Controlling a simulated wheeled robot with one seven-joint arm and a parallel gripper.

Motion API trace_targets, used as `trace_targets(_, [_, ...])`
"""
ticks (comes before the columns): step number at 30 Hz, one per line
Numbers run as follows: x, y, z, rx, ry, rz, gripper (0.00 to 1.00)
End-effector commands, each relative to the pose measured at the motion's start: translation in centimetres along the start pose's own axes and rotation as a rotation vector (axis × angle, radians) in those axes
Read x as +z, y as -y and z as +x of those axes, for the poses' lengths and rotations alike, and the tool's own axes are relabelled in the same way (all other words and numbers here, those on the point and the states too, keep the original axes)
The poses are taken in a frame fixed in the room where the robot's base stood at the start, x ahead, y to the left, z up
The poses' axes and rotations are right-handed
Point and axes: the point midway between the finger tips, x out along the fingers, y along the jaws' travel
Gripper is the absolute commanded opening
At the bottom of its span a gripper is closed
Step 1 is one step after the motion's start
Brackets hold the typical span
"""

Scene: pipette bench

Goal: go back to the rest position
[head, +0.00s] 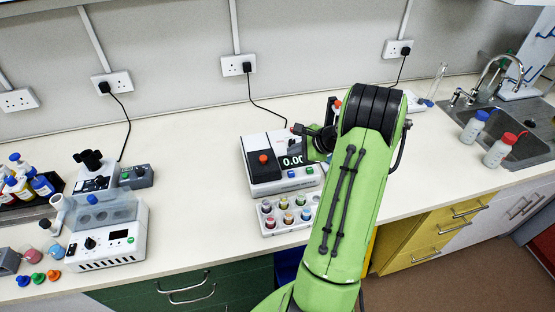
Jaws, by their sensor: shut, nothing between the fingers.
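My green arm rises from the bottom of the head view, right of centre, and bends at a black ribbed joint over the bench. Part of my gripper (299,129) shows left of this joint, small and dark, above the back right of a white instrument with a display (255,177). It appears shut, with no held object visible. The rest of the gripper is mostly hidden behind my arm, so its exact height and whether it touches the instrument cannot be told.
A tray of coloured vials (272,229) stands in front of the instrument. A white device with a clear cover (105,250) and several bottles stand left. A sink (535,148) and two capped bottles are at the right. Bench surface between the left device and the instrument is clear.

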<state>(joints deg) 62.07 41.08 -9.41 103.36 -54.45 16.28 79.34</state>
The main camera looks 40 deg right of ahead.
Motion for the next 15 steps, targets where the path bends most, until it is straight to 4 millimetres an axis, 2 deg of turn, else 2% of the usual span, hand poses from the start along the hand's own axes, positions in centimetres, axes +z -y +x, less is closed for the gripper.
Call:
trace_targets(8, [0.4, 0.1, 0.0, 0.003, 0.0, -0.014, 0.0])
trace_targets(11, [3.8, 0.4, -0.4, 0.038, -0.01, -0.151, 0.0])
trace_targets(14, [10.6, -0.2, -1.5, 0.113, -0.029, -0.435, 0.0])
trace_targets(15, [13.4, -0.9, -2.1, 0.146, -0.035, -0.565, 0.0])
